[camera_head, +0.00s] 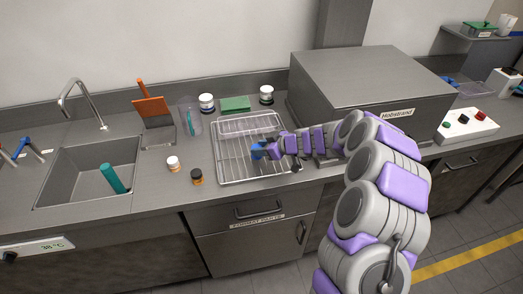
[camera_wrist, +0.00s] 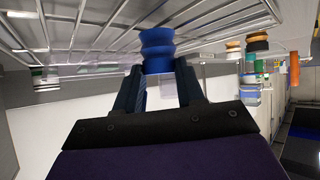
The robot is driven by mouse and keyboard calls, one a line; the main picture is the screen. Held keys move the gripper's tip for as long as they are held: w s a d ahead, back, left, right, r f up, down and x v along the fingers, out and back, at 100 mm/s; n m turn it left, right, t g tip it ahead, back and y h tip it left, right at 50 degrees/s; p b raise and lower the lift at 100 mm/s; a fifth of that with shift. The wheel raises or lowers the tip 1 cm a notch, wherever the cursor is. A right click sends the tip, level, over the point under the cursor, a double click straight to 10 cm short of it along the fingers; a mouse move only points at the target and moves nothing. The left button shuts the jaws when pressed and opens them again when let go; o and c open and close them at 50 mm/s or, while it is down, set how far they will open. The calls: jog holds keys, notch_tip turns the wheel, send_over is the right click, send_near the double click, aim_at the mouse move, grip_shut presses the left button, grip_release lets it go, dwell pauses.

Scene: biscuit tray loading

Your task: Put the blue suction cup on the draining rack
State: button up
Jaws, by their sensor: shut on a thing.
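The blue suction cup (camera_head: 258,151) is at my gripper's tip, over the right-middle part of the draining rack (camera_head: 229,177) in the head view. The rack is a silver wire grid on the counter. My gripper (camera_head: 264,149) reaches in from the right. In the wrist view the ribbed blue suction cup (camera_wrist: 157,50) sits between the two dark fingers of my gripper (camera_wrist: 159,80), which are shut on it. The rack's wires (camera_wrist: 100,28) show close behind the cup. I cannot tell whether the cup touches the rack.
Two small jars, one white-and-orange (camera_head: 173,163) and one dark (camera_head: 197,177), stand left of the rack. A green block (camera_head: 235,104) and white jars (camera_head: 207,103) stand behind it. A large grey box (camera_head: 365,80) stands right, near my arm. A sink (camera_head: 85,160) is left.

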jog(key=shift+f, duration=0.3)
jog(key=o, duration=1.1)
jog(key=shift+r, duration=0.1)
jog(key=p+v, duration=0.2)
jog(key=v, duration=1)
jog(key=s+a+r+m+g, duration=0.1)
jog(key=s+a+r+g, duration=0.15)
jog(key=s, duration=0.45)
jog(key=s+a+r+g+h, duration=0.1)
jog(key=s+r, duration=0.2)
jog(key=s, duration=0.3)
jog(key=s+a+r+m+g, duration=0.1)
jog(key=s+a+r+g, duration=0.15)
jog(key=s, duration=0.45)
jog(key=s+d+m+h, duration=0.4)
jog(key=s+d, duration=0.3)
jog(key=s, duration=0.5)
jog(key=s+d+m+g+h, duration=0.1)
jog(key=s+d+m+h, duration=0.3)
jog(key=s, duration=0.9)
jog(key=d+m, duration=0.2)
jog(key=d, duration=0.2)
jog(key=shift+s+g+h, duration=0.25)
jog(key=shift+g+h, duration=0.05)
jog(key=shift+f, duration=0.1)
